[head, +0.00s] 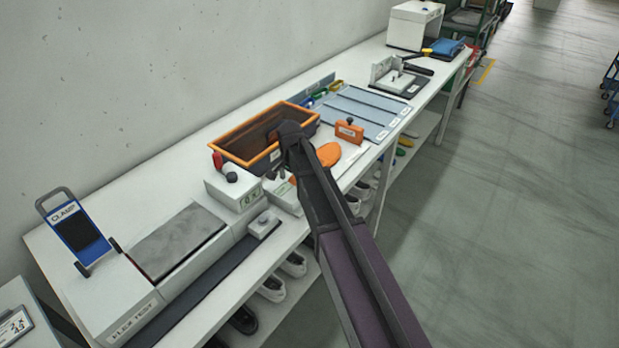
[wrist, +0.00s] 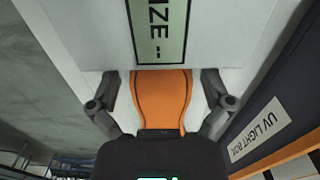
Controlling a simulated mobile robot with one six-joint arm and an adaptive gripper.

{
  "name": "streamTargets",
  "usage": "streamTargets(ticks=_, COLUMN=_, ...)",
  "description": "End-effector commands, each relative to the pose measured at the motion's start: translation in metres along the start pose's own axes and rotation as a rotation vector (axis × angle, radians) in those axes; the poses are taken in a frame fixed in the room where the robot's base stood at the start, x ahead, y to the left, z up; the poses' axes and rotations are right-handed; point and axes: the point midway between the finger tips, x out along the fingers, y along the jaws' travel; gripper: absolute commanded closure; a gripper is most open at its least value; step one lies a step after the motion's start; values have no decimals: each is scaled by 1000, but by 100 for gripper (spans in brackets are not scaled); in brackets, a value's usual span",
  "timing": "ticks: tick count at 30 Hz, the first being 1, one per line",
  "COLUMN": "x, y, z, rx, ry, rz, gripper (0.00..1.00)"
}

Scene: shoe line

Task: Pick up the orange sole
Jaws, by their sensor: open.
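The orange sole (wrist: 162,99) lies flat, with a dark line along its edge, and shows between the two fingers of my gripper (wrist: 160,85) in the wrist view. The fingers are open, one on each side of it, with a gap on both sides. The far end of the sole runs up to a white device with a green "SIZE" display (wrist: 159,30). The near end is hidden by my gripper's body. In the head view the rounded part of the sole (head: 328,153) shows just right of my arm, and my arm hides the rest.
A dark box with an orange rim, labelled UV light box (wrist: 265,128), stands close on the right in the wrist view. It is behind my gripper in the head view (head: 222,142). An orange labelled block (head: 349,131) and a grey-blue panelled board (head: 362,108) lie farther along the bench.

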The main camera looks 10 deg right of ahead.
Motion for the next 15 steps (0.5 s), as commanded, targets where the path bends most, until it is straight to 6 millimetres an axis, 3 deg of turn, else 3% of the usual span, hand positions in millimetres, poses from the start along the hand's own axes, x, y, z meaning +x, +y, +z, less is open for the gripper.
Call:
streamTargets(ticks=4, x=10, y=0, z=0, rx=0, ry=0, rz=0, gripper=0)
streamTargets(ticks=15, x=10, y=0, z=0, rx=0, ry=0, rz=0, gripper=0)
